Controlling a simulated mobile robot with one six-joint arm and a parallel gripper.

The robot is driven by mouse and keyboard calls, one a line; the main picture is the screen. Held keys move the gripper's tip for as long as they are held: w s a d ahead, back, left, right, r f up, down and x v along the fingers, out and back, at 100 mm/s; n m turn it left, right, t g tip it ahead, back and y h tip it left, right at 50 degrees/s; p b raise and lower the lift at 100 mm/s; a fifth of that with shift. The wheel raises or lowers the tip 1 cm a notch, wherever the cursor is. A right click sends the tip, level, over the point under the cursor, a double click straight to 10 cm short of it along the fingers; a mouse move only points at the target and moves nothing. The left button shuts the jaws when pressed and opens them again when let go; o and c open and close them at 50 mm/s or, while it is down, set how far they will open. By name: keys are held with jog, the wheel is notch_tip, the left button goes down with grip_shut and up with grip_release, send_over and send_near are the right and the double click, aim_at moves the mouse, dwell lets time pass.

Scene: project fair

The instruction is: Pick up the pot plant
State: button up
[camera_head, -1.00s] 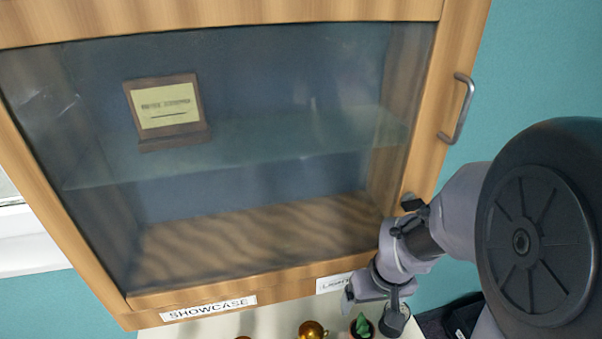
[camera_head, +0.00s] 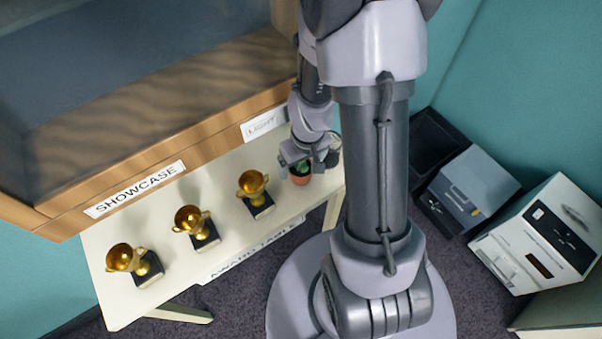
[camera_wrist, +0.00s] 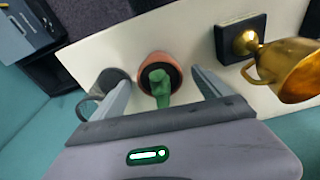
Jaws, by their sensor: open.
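The pot plant is a small green plant in a terracotta pot (camera_head: 300,178) at the right end of the white award table (camera_head: 232,225). In the wrist view the pot plant (camera_wrist: 160,80) lies between the two fingers of my gripper (camera_wrist: 162,90). The fingers are open, one on each side, with a gap showing on either side of the pot. In the head view my gripper (camera_head: 308,157) is right over the plant and hides part of it.
Several gold trophies on black bases stand on the table, the nearest (camera_head: 254,190) left of the plant; it also shows in the wrist view (camera_wrist: 285,68). A grey mug (camera_wrist: 105,82) stands close beside the plant. The showcase (camera_head: 150,120) rises behind.

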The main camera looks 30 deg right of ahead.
jog(key=f, duration=0.2)
jog(key=shift+w+f+b, duration=0.25)
jog(key=shift+f+b, duration=0.05)
jog(key=shift+b, duration=0.05)
jog(key=shift+r, duration=0.1)
jog(key=shift+c, duration=0.8)
jog(key=c, duration=1.5)
jog(key=shift+r, duration=0.1)
